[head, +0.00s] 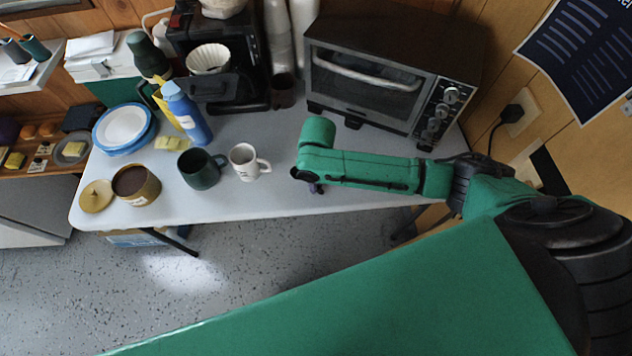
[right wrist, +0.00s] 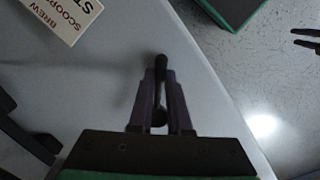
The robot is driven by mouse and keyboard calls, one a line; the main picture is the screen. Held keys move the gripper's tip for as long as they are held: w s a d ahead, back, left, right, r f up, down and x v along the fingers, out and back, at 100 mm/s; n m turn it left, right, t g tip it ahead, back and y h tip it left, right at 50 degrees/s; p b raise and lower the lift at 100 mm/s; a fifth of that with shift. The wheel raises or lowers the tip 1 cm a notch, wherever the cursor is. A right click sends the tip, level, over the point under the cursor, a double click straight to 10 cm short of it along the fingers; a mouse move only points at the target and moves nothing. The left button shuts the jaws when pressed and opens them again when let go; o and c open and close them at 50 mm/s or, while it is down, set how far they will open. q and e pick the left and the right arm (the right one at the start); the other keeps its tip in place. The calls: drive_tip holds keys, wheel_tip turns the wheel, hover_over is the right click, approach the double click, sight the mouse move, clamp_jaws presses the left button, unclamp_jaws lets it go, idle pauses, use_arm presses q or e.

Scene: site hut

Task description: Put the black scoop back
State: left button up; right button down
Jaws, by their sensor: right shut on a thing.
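My right gripper (head: 315,187) points down over the front part of the table, right of the white mug. In the right wrist view its two dark fingers (right wrist: 158,105) are shut on the black scoop (right wrist: 160,65), which shows as a slim dark piece between them. Most of the scoop is hidden in the head view. Two dark prongs (right wrist: 305,38) at that view's right edge look like my left gripper, apart and empty.
The white mug (head: 245,162), dark green mug (head: 200,170) and open brown canister (head: 136,183) stand left of my right gripper. The toaster oven (head: 375,75) and coffee maker (head: 215,90) stand behind. The table's front edge is close to the gripper.

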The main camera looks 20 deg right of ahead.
drive_tip(key=c, duration=0.9)
unclamp_jaws()
drive_tip(key=shift+o, duration=0.2)
wheel_tip(320, 180, up, 12)
drive_tip(key=shift+s, duration=0.15)
